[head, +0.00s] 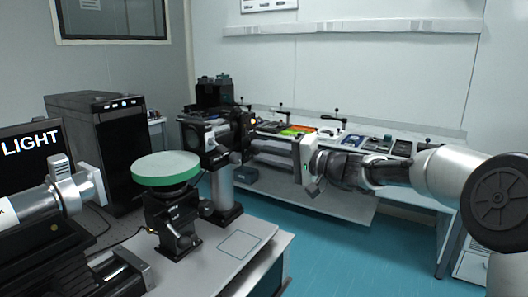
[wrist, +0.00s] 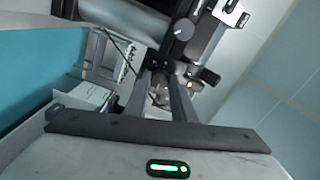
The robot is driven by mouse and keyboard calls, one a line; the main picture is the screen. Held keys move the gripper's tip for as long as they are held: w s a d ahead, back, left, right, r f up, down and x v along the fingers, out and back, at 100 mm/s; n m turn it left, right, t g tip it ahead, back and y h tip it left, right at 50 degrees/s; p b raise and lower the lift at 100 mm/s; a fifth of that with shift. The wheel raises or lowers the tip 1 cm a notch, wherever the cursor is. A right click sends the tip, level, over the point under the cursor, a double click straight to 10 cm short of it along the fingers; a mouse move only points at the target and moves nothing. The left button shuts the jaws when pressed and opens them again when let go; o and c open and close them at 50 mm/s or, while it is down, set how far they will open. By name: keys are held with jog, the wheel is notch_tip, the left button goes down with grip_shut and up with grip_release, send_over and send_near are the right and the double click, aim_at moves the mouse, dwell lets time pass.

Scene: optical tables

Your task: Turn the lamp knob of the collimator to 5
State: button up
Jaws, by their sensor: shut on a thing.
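The collimator (head: 222,140) is a black instrument on a grey post at the middle of the head view. It also fills the upper middle of the wrist view (wrist: 192,45), tilted in the picture. My gripper (wrist: 161,80) reaches it from the right in the head view, its fingers level and pointing left. In the wrist view the two grey fingers close on a small dark part at the collimator's end, which I take for the lamp knob (wrist: 160,70). The fingertips mostly hide it, and no scale or number is readable. A small yellow light (wrist: 190,85) glows beside it.
A green-rimmed round disc (head: 165,170) on a black mount stands on the near table (head: 205,262). A silver tube (head: 35,203) and a black computer tower (head: 108,150) are at left. A long bench (head: 345,205) with several tools runs behind my arm. Blue floor lies between.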

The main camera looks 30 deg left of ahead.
jog(key=shift+m+p, duration=11.5)
jog(key=shift+m, duration=2.2)
jog(key=o, duration=1.1)
jog(key=shift+c, duration=0.2)
jog(key=shift+d, duration=0.1)
jog(key=s+d+b, duration=0.1)
jog(key=d, duration=1.6)
jog(key=shift+s+d, duration=0.15)
jog(key=shift+s, duration=0.1)
